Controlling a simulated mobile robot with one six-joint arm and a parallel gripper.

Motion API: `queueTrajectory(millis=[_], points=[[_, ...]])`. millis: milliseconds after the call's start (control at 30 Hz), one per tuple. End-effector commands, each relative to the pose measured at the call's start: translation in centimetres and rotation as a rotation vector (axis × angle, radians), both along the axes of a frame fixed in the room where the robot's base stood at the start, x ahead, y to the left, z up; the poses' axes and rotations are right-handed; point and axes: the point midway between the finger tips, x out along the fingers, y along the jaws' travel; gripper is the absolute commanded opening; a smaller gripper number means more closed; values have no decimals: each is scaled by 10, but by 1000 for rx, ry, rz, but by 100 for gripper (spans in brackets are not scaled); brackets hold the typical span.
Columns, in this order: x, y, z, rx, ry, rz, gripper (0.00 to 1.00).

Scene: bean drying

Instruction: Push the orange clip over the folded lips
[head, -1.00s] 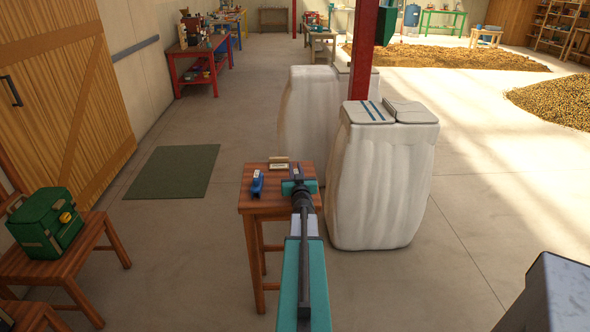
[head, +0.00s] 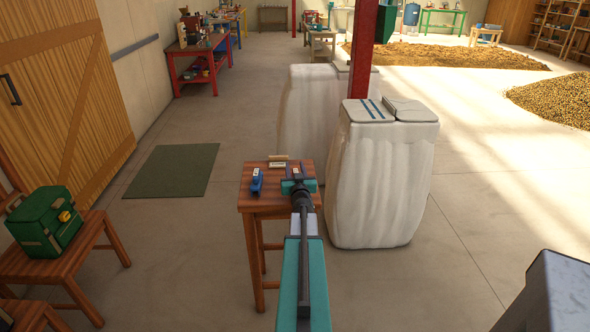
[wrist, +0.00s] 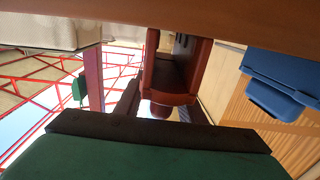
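My gripper (head: 298,180) is at the far right part of a small wooden table (head: 258,201), close to its top. The wrist view is upside down, with the tabletop edge (wrist: 160,15) along its upper side. There a shaded reddish-brown part (wrist: 178,72), perhaps the orange clip, stands between my dark fingers. Whether the fingers touch it is not clear. The clip's orange colour does not show plainly in either view. Two large white bags (head: 384,185) stand beyond and right of the table; the nearer bag's top is folded into grey flaps (head: 409,110).
A blue tool (head: 257,181) lies on the table left of my gripper, also in the wrist view (wrist: 280,85). A small pale item (head: 278,164) lies behind it. A red post (head: 363,50) rises behind the nearer bag.

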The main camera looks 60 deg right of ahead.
Motion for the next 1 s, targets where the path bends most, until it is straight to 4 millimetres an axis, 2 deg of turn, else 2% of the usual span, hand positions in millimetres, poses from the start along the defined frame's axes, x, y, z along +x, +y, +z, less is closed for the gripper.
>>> queueTrajectory(millis=[167, 1000], points=[[0, 0, 1, 0, 0, 0, 36], [-42, 57, 1, 0, 0, 0, 36]])
